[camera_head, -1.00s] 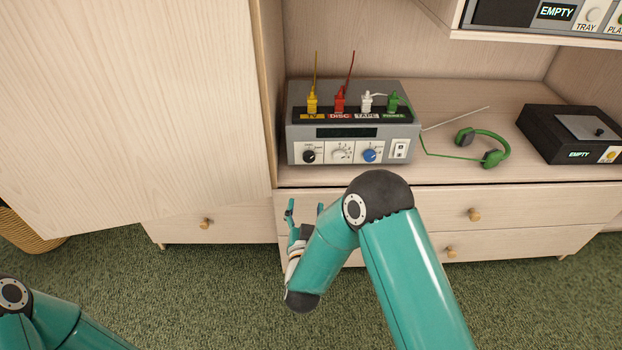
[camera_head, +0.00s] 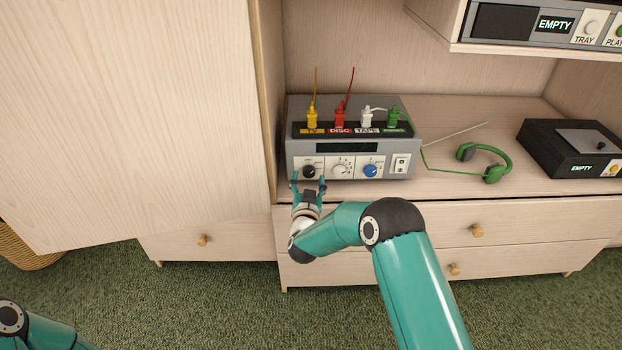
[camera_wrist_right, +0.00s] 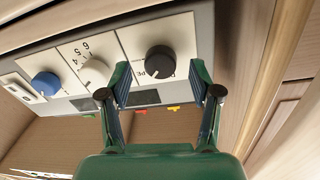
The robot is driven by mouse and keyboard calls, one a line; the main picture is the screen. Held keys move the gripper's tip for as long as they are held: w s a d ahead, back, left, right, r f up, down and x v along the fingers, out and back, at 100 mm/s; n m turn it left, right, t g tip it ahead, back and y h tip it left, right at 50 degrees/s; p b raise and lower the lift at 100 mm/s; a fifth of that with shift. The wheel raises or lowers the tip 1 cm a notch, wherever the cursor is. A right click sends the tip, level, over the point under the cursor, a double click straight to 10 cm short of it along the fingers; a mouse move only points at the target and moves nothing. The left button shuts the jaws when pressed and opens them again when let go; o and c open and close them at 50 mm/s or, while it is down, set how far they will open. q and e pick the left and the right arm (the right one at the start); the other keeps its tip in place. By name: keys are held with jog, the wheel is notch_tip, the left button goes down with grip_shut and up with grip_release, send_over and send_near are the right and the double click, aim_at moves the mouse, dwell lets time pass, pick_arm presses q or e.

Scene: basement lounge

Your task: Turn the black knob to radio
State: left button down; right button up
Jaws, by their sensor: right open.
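The black knob (camera_head: 309,171) is at the left end of the front panel of the grey receiver (camera_head: 408,142). In the right wrist view the black knob (camera_wrist_right: 160,60) sits on a white plate, with lettering partly hidden. My right gripper (camera_head: 309,180) is open in front of the knob. In the wrist view its two fingertips (camera_wrist_right: 159,76) point toward the knob, one on each side; whether they touch it I cannot tell. Only part of my left arm shows at the lower left of the head view; its gripper is out of view.
A white knob (camera_head: 340,170) and a blue knob (camera_head: 370,171) sit right of the black one. Yellow, red, white and green plugs stand on top. Green headphones (camera_head: 494,172) and a black player (camera_head: 570,165) are at right. A cabinet door (camera_head: 120,110) stands left.

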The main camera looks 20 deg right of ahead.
jog(key=shift+w+d, duration=0.25)
jog(key=shift+w, duration=0.45)
